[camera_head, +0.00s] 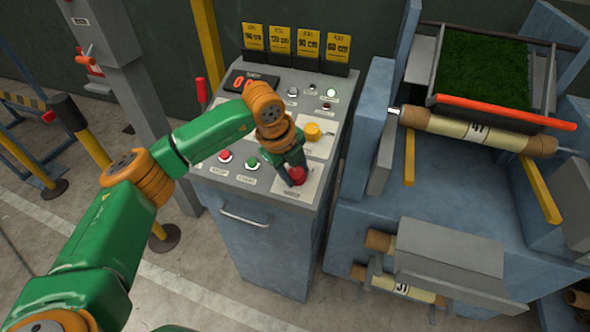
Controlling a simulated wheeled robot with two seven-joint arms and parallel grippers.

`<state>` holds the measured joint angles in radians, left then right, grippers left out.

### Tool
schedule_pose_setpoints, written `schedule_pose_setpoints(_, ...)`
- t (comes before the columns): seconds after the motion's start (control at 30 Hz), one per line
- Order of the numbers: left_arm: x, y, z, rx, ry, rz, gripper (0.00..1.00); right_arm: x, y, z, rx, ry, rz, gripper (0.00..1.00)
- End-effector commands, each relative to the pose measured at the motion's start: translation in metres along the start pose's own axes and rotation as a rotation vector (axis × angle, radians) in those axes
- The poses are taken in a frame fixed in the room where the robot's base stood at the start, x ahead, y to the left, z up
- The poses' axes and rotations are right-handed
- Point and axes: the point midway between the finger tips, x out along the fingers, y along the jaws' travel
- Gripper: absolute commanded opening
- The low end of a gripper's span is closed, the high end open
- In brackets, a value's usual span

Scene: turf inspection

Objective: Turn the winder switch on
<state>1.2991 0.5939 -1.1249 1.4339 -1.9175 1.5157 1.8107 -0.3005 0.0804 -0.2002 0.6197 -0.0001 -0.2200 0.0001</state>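The grey-blue control console (262,232) stands in the middle. A red knob (298,174) sits on a pale labelled plate near its front right corner; the label is too small to read surely, and the knob may be the winder switch. My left arm reaches in from the left over the console. My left gripper (291,177) points down at the red knob, right by its left side. The fingers are small and dark, partly hiding the knob, and I cannot tell whether they touch or grip it. My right gripper is not in view.
The console also has a yellow knob (313,131), a red button (225,156), a green button (252,163) and a digital display (243,82). Yellow size cards (280,42) stand behind. A blue machine with a turf tray (484,68) and roll (478,131) stands close on the right.

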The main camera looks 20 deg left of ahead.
Motion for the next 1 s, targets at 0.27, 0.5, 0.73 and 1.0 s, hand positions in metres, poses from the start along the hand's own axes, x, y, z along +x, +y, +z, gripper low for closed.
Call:
schedule_pose_setpoints(0.27, 0.001, 0.001, 0.0, 0.012, 0.001, 0.004, 0.0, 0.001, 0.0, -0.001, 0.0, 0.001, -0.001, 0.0)
schedule_pose_setpoints(0.5, 0.002, 0.0, -0.001, 0.116, 0.002, 0.019, 0.0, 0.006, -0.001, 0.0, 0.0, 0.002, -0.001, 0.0)
schedule_pose_setpoints(0.73, 0.002, 0.0, 0.0, 0.31, 0.001, 0.051, 0.0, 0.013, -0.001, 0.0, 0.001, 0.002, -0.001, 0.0)
schedule_pose_setpoints(1.0, 0.002, -0.001, -0.001, 0.564, 0.001, 0.092, 0.0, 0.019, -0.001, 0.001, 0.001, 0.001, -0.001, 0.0)
